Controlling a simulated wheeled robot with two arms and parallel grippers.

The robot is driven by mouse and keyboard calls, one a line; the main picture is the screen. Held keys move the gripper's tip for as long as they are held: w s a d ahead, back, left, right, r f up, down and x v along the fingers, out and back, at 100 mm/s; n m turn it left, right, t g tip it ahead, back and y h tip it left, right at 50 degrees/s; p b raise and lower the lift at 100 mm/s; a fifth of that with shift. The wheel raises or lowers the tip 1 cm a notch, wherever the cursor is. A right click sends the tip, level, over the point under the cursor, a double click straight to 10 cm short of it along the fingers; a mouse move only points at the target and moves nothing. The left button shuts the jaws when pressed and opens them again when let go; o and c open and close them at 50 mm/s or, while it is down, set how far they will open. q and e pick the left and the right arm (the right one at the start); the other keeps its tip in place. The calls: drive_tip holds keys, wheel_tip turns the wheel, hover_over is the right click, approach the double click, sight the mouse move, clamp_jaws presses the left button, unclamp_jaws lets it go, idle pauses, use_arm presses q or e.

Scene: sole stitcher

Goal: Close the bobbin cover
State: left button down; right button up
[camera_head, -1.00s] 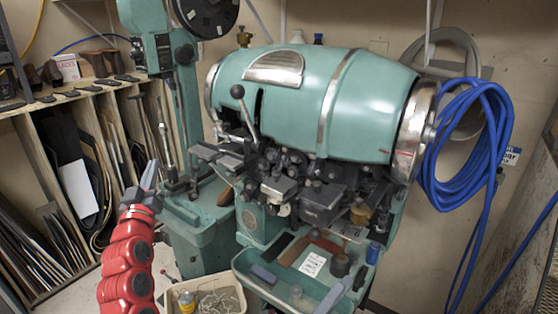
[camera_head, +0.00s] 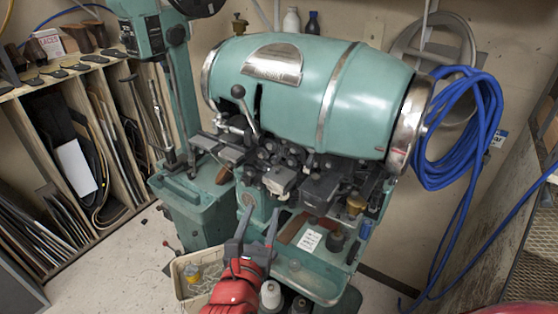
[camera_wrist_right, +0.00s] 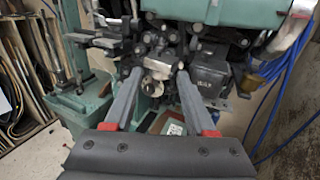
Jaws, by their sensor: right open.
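The sole stitcher (camera_head: 285,95) is a teal barrel-shaped machine with a cluster of dark metal parts below the barrel. I cannot surely pick out the bobbin cover among these parts. A pale metal block with a round end (camera_wrist_right: 158,68) sits in the middle of the cluster in the right wrist view. My right gripper (camera_head: 261,218) is in front of the machine's lower body, below the cluster. In the right wrist view the gripper (camera_wrist_right: 160,80) has its fingers apart, with nothing between them, pointing at the block. I cannot tell whether it touches anything. My left gripper is not in view.
A teal shelf with a white card (camera_head: 310,241) and small tools lies right of my gripper. A bin (camera_head: 190,275) stands below left. Blue hose (camera_head: 460,130) hangs at the right. A wooden rack (camera_head: 85,150) is at the left. Some floor is bare.

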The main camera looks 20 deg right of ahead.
sight(277, 169)
drive_tip(key=p+x, duration=0.5)
drive_tip(key=x, duration=1.1)
drive_tip(key=shift+d, duration=0.15)
drive_tip(key=shift+w+d+f, duration=0.1)
drive_tip(key=shift+w+d, duration=0.15)
drive_tip(key=shift+w, duration=0.25)
clamp_jaws()
